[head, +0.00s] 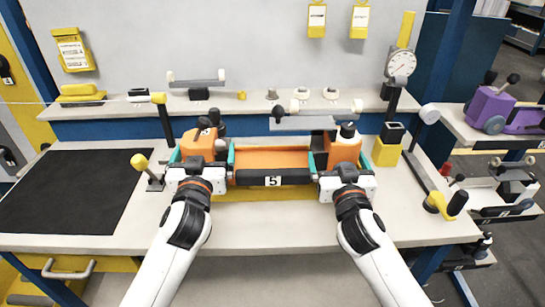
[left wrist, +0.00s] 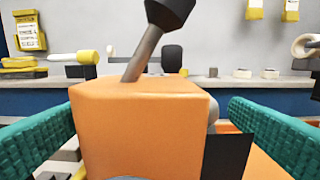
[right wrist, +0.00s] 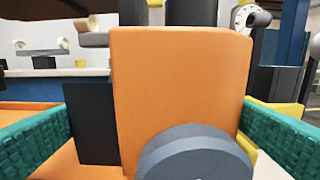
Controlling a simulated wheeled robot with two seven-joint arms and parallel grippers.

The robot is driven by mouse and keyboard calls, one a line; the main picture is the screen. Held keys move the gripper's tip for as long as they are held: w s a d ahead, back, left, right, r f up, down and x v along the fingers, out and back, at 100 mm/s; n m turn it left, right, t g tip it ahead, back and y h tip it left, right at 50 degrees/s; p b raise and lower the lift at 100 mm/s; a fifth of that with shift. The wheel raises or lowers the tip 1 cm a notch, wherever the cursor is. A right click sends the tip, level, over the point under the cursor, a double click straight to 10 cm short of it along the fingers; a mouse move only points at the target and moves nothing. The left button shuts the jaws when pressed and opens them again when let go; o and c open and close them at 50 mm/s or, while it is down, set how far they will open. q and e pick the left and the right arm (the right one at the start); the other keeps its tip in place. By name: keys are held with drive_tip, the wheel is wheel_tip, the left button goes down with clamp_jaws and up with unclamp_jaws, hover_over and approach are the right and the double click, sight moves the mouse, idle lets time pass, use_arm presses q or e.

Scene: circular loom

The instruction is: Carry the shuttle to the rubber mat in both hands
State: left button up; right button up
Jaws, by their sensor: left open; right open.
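The shuttle (head: 272,160) is a long orange body with an upright orange block at each end and a black plate marked 5 on its front. It rests on a yellow support on the bench. My left gripper (head: 203,157) is open, its teal fingers on either side of the left end block (left wrist: 140,115). My right gripper (head: 340,159) is open around the right end block (right wrist: 180,90), which has a dark grey wheel (right wrist: 195,155) low in front. The black rubber mat (head: 70,190) lies flat and empty at the left of the bench.
A yellow-knobbed lever (head: 140,161) stands between the mat and the shuttle. A post with a yellow top (head: 159,98) rises behind it. A yellow block (head: 386,152) and a dial gauge (head: 400,64) stand right. The front bench strip (head: 270,228) is clear.

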use_arm(q)
drive_tip(key=shift+w, duration=1.95)
use_arm(e)
drive_tip(key=shift+w+a, duration=0.1)
drive_tip(key=shift+w, duration=1.45)
use_arm(q)
drive_tip(key=shift+a, duration=0.1)
drive_tip(key=c, duration=1.1)
use_arm(e)
drive_tip(key=c, duration=1.1)
